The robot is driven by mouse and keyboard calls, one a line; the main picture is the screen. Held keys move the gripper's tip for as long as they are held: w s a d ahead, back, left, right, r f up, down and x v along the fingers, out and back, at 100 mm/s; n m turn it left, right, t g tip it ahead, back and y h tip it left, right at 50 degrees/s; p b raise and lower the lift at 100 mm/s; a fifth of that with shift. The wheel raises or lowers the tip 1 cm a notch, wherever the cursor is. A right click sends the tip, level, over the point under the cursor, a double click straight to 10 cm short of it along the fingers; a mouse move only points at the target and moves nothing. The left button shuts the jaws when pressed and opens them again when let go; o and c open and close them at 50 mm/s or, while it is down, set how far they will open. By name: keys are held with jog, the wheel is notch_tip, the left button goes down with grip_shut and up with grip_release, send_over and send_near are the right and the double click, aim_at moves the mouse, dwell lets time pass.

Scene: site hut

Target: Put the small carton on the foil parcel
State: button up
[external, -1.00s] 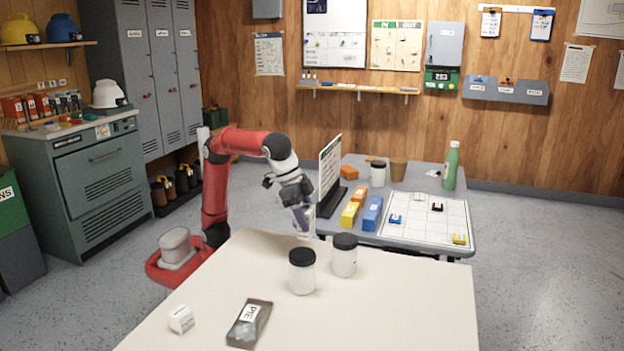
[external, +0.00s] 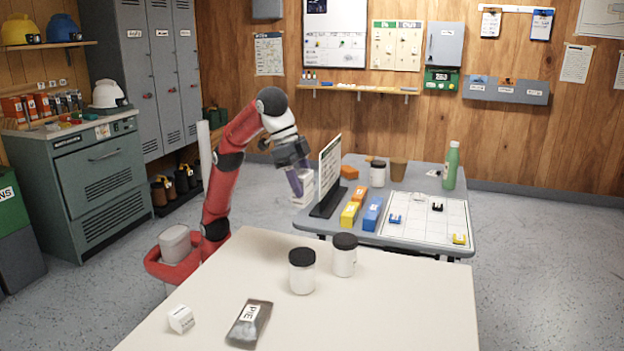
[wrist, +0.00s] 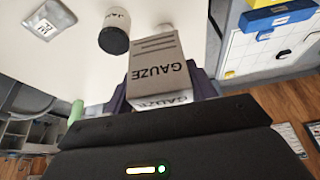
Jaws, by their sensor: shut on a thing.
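My gripper (external: 297,182) is shut on a pale carton (external: 304,190), held in the air beyond the far edge of the near table, left of the upright sign. In the wrist view the carton (wrist: 157,66) reads GAUZE and sits between the purple fingers. The foil parcel (external: 249,323), grey with a white label, lies flat at the front of the near table. It also shows in the wrist view (wrist: 46,22) at the top left, apart from the carton. A small white box (external: 181,319) stands left of the parcel.
Two white jars with black lids (external: 302,272) (external: 344,256) stand on the near table (external: 400,310) between my gripper and the parcel. The upright sign (external: 329,175), yellow and blue boxes and a marked board stand on the grey table. The near table's right side is clear.

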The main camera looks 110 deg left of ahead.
jog(key=d+f+m+h, duration=0.2)
jog(key=d+f+m, duration=0.3)
jog(key=d, duration=0.8)
jog(key=m+g+h, duration=0.1)
jog(key=m, duration=0.2)
send_over(257, 304)
notch_tip(257, 304, down, 6)
jog(key=shift+f, duration=1.85)
jog(key=shift+f, duration=0.1)
jog(key=o, duration=1)
